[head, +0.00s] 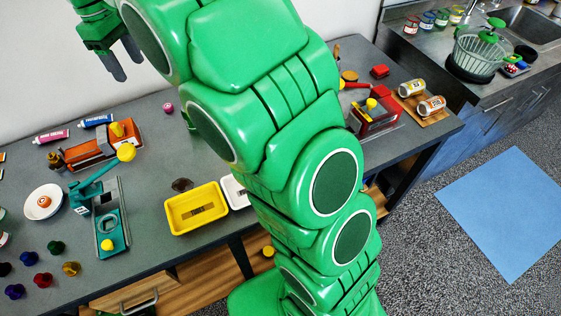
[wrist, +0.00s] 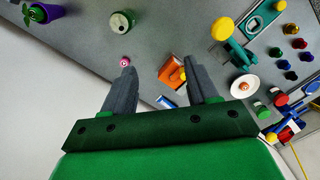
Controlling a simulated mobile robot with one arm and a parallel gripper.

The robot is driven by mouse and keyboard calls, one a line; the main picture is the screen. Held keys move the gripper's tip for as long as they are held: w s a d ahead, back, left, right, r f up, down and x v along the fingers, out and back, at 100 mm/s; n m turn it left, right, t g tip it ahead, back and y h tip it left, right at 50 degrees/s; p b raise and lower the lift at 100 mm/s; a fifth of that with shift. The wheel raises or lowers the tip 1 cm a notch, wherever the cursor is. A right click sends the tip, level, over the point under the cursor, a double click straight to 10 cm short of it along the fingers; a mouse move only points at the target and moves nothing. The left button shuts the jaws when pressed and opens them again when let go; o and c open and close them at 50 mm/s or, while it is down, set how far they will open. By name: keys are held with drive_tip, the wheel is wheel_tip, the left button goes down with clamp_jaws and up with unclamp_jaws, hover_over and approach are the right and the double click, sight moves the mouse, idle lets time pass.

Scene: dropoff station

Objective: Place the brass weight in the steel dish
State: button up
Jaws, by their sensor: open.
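My gripper (head: 127,62) is open and empty, high at the upper left of the head view, above the back of the grey table; its fingers show apart in the wrist view (wrist: 160,66). A small brownish-gold piece (head: 56,160) stands at the left end of an orange device; it may be the brass weight, but it is too small to tell. No dish is clearly steel. A round white dish (head: 32,210) holds a small orange-brown round thing (head: 44,201); the dish also shows in the wrist view (wrist: 237,85). My arm hides part of the table.
The orange device (head: 92,151), a teal press (head: 104,218), a yellow tray (head: 174,219) and several coloured knobs (head: 42,280) stand on the table. A pink ball (head: 168,107) lies near the back. Bare table surrounds the ball.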

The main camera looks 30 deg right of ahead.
drive_tip(key=s+d+m, duration=0.5)
drive_tip(key=s+d, duration=0.9)
drive_tip(key=s, duration=0.4)
drive_tip(key=s+d+f+m, duration=0.2)
drive_tip(key=s+d+f, duration=0.1)
drive_tip(key=s, duration=0.7)
drive_tip(key=s+d+f+m+g, duration=0.1)
drive_tip(key=s+d+f+m, duration=0.1)
drive_tip(key=s, duration=0.8)
drive_tip(key=shift+s+d+f+m+y, duration=0.4)
drive_tip(key=shift+d+f, duration=0.05)
drive_tip(key=shift+f, duration=0.55)
